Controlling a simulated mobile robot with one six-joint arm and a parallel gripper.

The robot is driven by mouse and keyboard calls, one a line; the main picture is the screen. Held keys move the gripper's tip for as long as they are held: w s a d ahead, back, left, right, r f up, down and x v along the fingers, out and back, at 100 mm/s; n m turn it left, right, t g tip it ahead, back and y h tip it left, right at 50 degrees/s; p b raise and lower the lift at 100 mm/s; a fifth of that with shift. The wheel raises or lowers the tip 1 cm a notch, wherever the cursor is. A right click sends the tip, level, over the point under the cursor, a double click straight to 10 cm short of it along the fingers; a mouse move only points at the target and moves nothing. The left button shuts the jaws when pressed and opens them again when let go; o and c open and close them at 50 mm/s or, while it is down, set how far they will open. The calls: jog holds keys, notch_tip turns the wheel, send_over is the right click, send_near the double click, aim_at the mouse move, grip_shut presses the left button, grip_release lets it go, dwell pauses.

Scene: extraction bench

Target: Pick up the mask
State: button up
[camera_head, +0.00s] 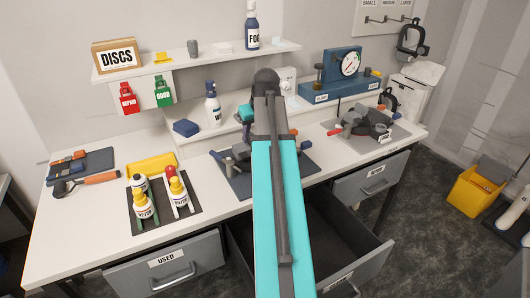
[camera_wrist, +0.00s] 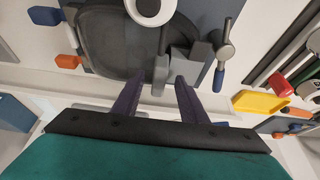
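I cannot pick out the mask with certainty. A dark, rounded, mesh-like piece (camera_wrist: 118,42) lies beyond my fingertips in the wrist view, beside grey metal parts (camera_wrist: 161,72); it may be part of a bench fixture. In the head view, a black curved frame (camera_head: 413,38) hangs on the right wall, and a smaller black one (camera_head: 389,99) is below it; neither is clearly a mask. My gripper (camera_wrist: 160,80) is open in the wrist view, its two dark fingers apart, with nothing visibly held.
A shelf with a DISCS box (camera_head: 117,54) and a FOG bottle (camera_head: 252,25) runs behind the bench. Bottles stand on a dark mat (camera_head: 165,223) at left. A gauge unit (camera_head: 345,67) stands at right. An open drawer (camera_head: 340,235) juts out in front. A yellow bin (camera_head: 474,192) is at far right.

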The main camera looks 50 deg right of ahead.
grip_shut()
jog(key=shift+r, duration=0.1)
jog(key=shift+r, duration=0.15)
dwell(0.4)
notch_tip(320, 180, up, 7)
jog(key=shift+w+d+r+b, duration=0.1)
jog(key=shift+b, duration=0.6)
jog(key=shift+r, duration=1.2)
